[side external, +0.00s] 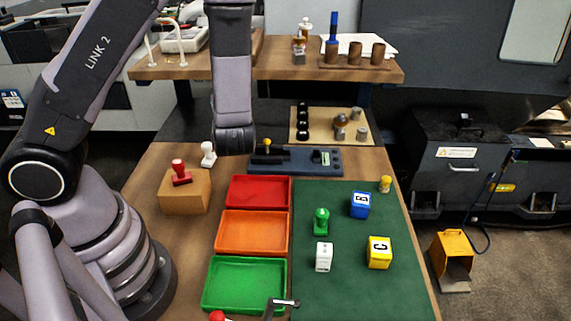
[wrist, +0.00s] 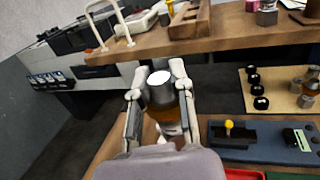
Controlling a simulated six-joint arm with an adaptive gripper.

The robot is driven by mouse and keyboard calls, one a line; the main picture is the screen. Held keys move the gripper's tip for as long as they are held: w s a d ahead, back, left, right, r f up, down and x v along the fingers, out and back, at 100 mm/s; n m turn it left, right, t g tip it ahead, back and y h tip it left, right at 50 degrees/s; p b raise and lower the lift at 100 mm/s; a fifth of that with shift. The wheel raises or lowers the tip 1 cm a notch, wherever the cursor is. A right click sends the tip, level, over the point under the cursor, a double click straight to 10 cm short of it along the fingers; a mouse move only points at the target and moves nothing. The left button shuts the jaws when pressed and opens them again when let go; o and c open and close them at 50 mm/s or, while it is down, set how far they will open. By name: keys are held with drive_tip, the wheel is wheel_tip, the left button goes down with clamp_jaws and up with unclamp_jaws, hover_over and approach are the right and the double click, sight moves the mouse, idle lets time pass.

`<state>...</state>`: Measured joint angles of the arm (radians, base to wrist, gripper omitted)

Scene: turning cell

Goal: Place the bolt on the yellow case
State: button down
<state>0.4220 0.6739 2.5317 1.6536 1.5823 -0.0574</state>
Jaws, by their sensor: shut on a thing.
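My gripper (wrist: 161,98) is shut on a grey metal piece with a bright round top and an amber lower part, which I take for the bolt (wrist: 160,92). It stands between the two fingers in the wrist view, partly hidden by them. In the side view my arm hides the gripper and the held piece. A yellow block marked C (side external: 379,253), the likeliest yellow case, sits at the front right of the green mat (side external: 343,282). It is outside the wrist view.
Red (side external: 261,190), orange (side external: 252,232) and green (side external: 243,284) trays line the mat's left side. A blue block (side external: 360,204), green stamp (side external: 321,220) and white block (side external: 323,256) stand near the yellow block. A raised wooden shelf (side external: 270,70) crosses the back.

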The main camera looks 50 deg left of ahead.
drive_tip(key=s+d+m+t+h, duration=0.1)
drive_tip(key=d+m+t+h, duration=0.6)
drive_tip(key=d, duration=0.7)
drive_tip(key=d+m+t+h, duration=0.2)
drive_tip(key=d+m+h, duration=0.3)
drive_tip(key=d+h, duration=0.7)
drive_tip(key=shift+w+d+f+y, duration=0.55)
drive_tip(key=shift+w+d+f, duration=1.3)
drive_tip(key=shift+f, duration=1.15)
drive_tip(key=shift+w+d+f+y, duration=0.5)
drive_tip(key=shift+w+d+f, duration=1.3)
drive_tip(key=shift+f, duration=1.2)
drive_tip(key=shift+w+d+f+y, duration=0.55)
drive_tip(key=shift+w+d+f, duration=1.3)
drive_tip(key=shift+f, duration=1.15)
drive_tip(key=shift+w+a+f, duration=0.15)
drive_tip(key=shift+w+a, duration=0.1)
drive_tip(key=shift+a, duration=0.05)
drive_tip(key=c, duration=1)
unclamp_jaws()
